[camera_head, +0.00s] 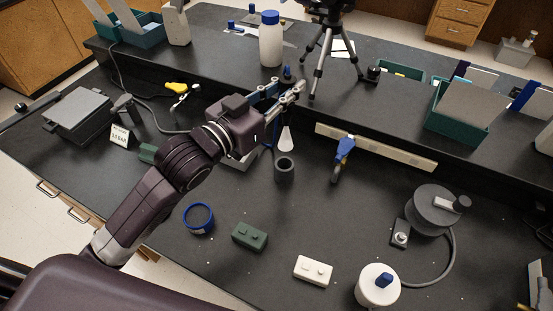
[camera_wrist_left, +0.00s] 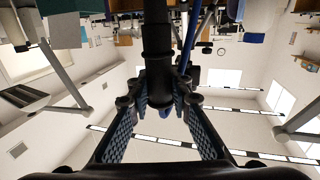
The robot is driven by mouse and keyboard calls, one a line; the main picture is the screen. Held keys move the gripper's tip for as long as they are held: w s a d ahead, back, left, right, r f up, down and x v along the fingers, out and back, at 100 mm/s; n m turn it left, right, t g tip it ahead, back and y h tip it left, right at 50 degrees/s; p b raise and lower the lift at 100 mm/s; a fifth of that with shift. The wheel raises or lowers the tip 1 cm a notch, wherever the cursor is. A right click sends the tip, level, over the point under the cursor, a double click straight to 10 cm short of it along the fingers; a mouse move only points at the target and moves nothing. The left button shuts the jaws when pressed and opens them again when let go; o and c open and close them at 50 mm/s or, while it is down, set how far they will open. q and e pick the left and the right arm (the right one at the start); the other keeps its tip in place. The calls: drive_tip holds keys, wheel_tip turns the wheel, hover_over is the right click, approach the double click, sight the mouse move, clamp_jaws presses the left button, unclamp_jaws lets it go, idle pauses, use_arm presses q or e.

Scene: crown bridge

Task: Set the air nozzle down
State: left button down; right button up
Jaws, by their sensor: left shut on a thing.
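My left gripper (camera_head: 290,92) reaches in over the back of the bench and is shut on a dark, slim thing with a blue top (camera_head: 287,72), which I take to be the air nozzle. In the left wrist view the two fingers (camera_wrist_left: 160,108) close on a dark stem (camera_wrist_left: 157,45), with a thin blue line beside it. It is held up above the bench; its lower end is partly hidden by the gripper. A dark grey round holder (camera_head: 284,168) stands on the bench below it, apart from the gripper. My right gripper is not in view.
A blue-handled tool (camera_head: 345,148) is by the shelf's front edge. A tripod (camera_head: 327,45) and a white bottle (camera_head: 270,40) stand on the raised shelf behind. A blue ring-shaped item (camera_head: 198,218), a green block (camera_head: 249,236) and a white block (camera_head: 313,271) lie in front, with bare bench between.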

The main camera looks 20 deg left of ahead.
sight(284, 115)
use_arm(q)
drive_tip(key=shift+f, duration=0.3)
drive_tip(key=f, duration=0.5)
drive_tip(key=shift+s+f+b, duration=0.35)
drive_tip(key=shift+f, duration=0.05)
wheel_tip(284, 115, down, 13)
drive_tip(key=b, duration=0.1)
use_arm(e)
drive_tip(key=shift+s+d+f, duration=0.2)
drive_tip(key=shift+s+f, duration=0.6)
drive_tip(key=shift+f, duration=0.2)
use_arm(q)
drive_tip(key=shift+w, duration=0.1)
drive_tip(key=shift+f, duration=0.15)
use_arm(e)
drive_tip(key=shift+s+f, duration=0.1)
